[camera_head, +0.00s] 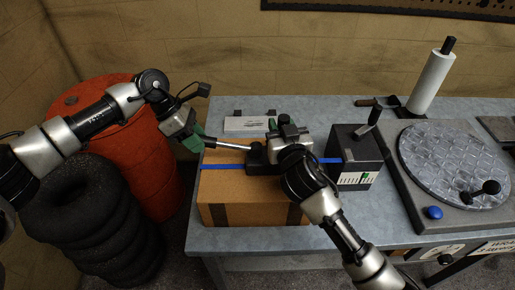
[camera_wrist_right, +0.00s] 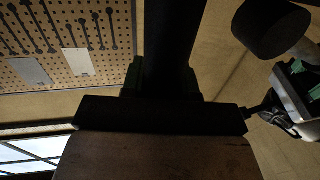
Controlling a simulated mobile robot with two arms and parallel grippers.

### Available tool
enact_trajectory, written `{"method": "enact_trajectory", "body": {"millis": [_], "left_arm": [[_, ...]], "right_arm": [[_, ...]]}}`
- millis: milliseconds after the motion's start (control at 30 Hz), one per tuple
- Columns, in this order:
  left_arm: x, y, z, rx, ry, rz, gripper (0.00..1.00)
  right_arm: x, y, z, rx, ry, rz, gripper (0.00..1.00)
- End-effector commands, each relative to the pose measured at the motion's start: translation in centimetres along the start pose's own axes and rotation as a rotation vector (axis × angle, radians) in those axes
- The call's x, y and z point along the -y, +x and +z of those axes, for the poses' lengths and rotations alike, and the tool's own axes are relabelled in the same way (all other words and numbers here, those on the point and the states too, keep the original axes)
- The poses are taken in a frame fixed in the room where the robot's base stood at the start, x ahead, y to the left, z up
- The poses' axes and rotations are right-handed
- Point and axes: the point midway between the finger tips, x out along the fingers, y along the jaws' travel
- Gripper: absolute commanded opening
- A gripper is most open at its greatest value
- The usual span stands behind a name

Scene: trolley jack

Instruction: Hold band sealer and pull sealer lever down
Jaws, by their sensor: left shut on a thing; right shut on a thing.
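The black band sealer (camera_head: 262,160) sits on top of a cardboard box (camera_head: 240,201), on the blue band (camera_head: 222,166) that runs across it. Its silver lever (camera_head: 228,145) sticks out to the left, nearly level and slightly raised at its end. My left gripper (camera_head: 201,139) is shut on the lever's outer end. My right gripper (camera_head: 280,148) is shut on the sealer from above; its fingertips are mostly hidden in the head view. In the right wrist view the sealer's dark body (camera_wrist_right: 160,115) lies across the middle, with my left gripper (camera_wrist_right: 295,85) at the right.
A black box (camera_head: 353,158) stands right of the cardboard box. Further right are a round turntable (camera_head: 455,160) and a white film roll (camera_head: 431,82). A grey block (camera_head: 249,124) lies behind. An orange drum (camera_head: 115,135) and stacked tires (camera_head: 90,215) stand left of the table.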

Motion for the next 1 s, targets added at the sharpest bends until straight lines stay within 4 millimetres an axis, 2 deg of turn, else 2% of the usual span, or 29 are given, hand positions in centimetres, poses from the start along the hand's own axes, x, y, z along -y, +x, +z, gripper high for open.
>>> {"method": "enact_trajectory", "body": {"millis": [600,1000], "left_arm": [[1.1,-2.9,4.7,-0.379,-0.050,0.051,0.00],[1.4,-3.4,5.8,-0.469,-0.067,0.066,0.00]], "right_arm": [[0.1,0.0,0.1,0.001,0.001,-0.002,0.00],[0.1,0.0,0.0,0.000,0.000,-0.002,0.00]]}}
